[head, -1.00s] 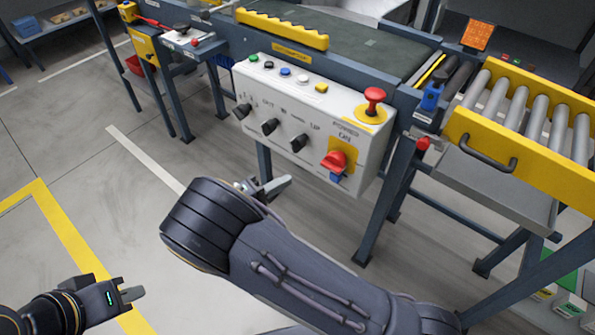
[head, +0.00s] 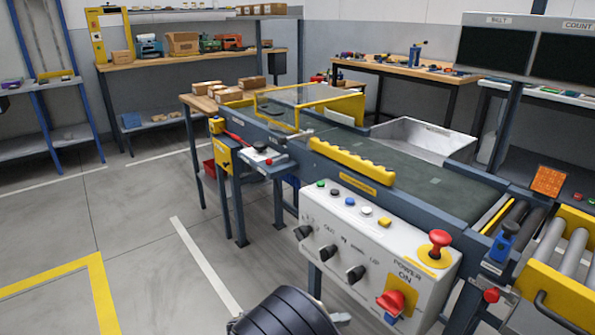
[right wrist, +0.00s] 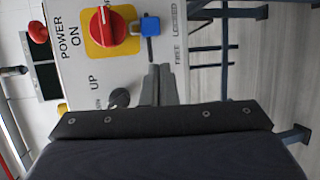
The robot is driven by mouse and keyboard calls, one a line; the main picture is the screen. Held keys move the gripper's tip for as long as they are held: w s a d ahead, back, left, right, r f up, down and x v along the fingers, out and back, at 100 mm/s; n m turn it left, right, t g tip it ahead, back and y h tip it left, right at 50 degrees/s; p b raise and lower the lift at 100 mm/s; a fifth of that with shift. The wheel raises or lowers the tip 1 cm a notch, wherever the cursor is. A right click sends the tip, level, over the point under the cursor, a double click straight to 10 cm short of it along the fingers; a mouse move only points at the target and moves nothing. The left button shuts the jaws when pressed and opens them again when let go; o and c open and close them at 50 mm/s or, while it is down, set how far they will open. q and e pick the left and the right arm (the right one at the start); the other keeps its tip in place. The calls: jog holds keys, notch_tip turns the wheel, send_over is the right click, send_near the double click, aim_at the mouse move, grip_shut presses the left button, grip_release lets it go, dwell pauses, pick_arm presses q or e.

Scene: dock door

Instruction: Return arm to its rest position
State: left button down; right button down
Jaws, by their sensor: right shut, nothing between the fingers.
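My right arm's dark elbow or wrist link shows at the bottom of the head view, and my right gripper (head: 341,319) shows only as a small grey tip beside it, below the control panel (head: 335,214). In the right wrist view the right gripper's fingers (right wrist: 161,84) are together and empty, in front of the panel's face (right wrist: 85,72). The red power switch (right wrist: 108,27) and a blue block (right wrist: 149,26) are just beyond the fingertips. Whether the fingers touch the panel cannot be told. My left gripper is out of view.
The conveyor (head: 430,185) runs behind the panel, with a red mushroom button (head: 439,240) on the panel's right end. Rollers with a yellow side rail (head: 565,285) stand at the right. Open floor (head: 150,240) lies to the left.

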jog(key=s+d+r+m+g+y, duration=0.3)
jog(key=s+d+g+y, duration=0.4)
jog(key=s+d+y, duration=0.35)
jog(key=s+r+m+t+y, duration=0.3)
jog(key=s+r+t+y, duration=0.5)
jog(key=s, duration=0.4)
notch_tip(320, 180, up, 27)
jog(key=p, duration=2.7)
jog(key=shift+d+y+p, duration=0.25)
jog(key=shift+y+p, duration=0.05)
jog(key=shift+y, duration=0.05)
jog(key=shift+w, duration=0.1)
